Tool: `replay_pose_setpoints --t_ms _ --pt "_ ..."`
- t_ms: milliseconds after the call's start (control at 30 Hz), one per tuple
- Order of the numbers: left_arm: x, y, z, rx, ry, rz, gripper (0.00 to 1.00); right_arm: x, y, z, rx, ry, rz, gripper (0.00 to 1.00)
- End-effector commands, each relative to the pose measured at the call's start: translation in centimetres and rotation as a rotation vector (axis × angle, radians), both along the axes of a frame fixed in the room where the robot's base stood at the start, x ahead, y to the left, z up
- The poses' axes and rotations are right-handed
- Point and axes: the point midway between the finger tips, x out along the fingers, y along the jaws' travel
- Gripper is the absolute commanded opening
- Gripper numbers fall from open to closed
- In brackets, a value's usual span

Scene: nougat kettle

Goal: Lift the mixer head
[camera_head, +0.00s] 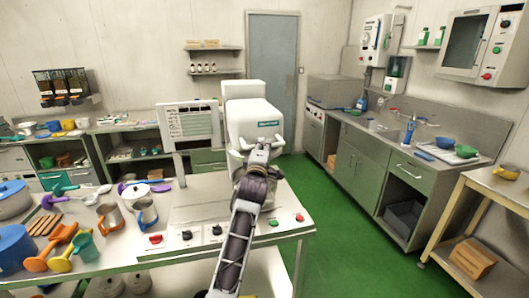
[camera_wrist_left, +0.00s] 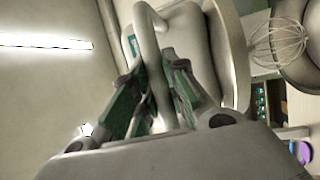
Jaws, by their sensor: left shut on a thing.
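The white mixer head (camera_head: 253,115) stands behind the workbench panel, with a small teal label on its front. A pale bar handle (camera_head: 278,139) sticks out from its front. My left gripper (camera_head: 258,150) reaches up from the bottom of the head view to this handle. In the left wrist view, the handle (camera_wrist_left: 148,30) loops between the two dark green-padded fingers of my left gripper (camera_wrist_left: 155,92), which are shut on it. The mixer head (camera_wrist_left: 195,45) fills the area behind. A wire whisk (camera_wrist_left: 280,42) shows at the right. My right gripper is not in view.
A control panel with buttons (camera_head: 200,222) lies in front of the mixer. Green floor (camera_head: 330,225) is free at right.

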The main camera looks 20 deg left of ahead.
Motion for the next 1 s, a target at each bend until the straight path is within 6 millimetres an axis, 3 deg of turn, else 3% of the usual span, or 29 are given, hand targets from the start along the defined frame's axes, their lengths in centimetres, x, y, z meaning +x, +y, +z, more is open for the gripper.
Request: replay_pose_setpoints --t_ms 33,300,800,833,1000 --pt "0.0 0.0 1.3 -0.003 -0.008 0.000 0.00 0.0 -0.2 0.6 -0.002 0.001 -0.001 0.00" --pt "0.0 0.0 3.1 -0.001 -0.003 -0.001 0.00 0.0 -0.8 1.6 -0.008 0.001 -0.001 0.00" --pt "0.0 0.0 3.1 -0.001 0.003 -0.001 0.00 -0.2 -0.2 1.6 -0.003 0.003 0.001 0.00" --pt "0.0 0.0 3.1 0.000 0.003 -0.001 0.19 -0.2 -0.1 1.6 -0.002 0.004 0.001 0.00" --pt "0.0 0.0 3.1 0.000 0.003 -0.001 0.37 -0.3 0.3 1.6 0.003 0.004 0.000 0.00"
